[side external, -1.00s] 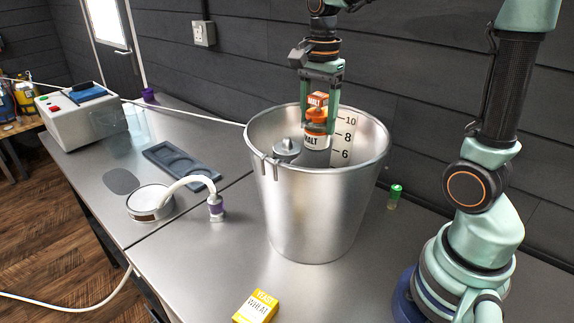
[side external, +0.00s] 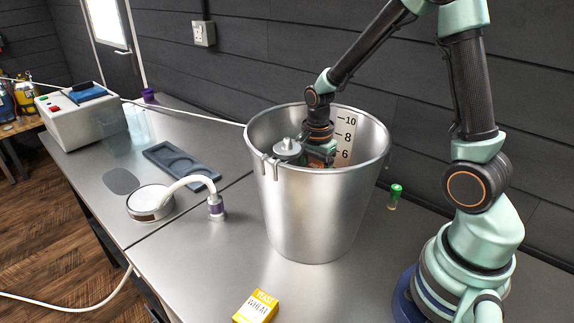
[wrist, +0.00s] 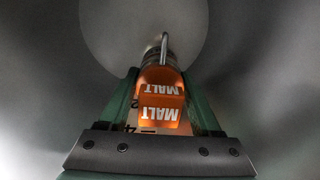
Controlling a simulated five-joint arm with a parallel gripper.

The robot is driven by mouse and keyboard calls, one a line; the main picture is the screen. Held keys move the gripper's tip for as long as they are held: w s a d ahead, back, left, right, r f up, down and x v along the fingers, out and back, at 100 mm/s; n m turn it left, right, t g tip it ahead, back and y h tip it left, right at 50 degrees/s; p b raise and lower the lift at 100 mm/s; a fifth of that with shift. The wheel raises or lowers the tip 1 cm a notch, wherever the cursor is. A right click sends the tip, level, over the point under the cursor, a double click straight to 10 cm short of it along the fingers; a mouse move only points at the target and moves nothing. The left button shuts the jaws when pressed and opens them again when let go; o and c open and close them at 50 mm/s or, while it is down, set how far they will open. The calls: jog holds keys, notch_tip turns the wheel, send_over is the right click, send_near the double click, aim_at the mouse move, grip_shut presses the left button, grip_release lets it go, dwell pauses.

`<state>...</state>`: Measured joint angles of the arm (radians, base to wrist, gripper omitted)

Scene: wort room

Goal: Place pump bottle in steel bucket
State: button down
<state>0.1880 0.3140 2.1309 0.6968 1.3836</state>
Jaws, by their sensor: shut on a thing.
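The steel bucket (side external: 314,220) stands upright on the metal table. In the side view my gripper (side external: 318,160) is down inside it, mostly hidden by the front rim. The wrist view shows the two green fingers of my gripper (wrist: 163,105) on either side of the orange pump bottle (wrist: 160,90), with white MALT lettering. They are shut on it, inside the bucket's grey walls. The bottle's lower end is hidden, so I cannot tell whether it touches the bucket floor.
A yellow yeast box (side external: 256,307) lies in front, and a small green cylinder (side external: 395,196) stands to the right.

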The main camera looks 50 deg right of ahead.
jog(key=shift+f, duration=1)
jog(key=shift+f, duration=0.15)
jog(key=shift+c, duration=0.4)
grip_release()
notch_tip(320, 180, up, 12)
jog(key=shift+r, duration=0.15)
jog(key=shift+f, duration=5.55)
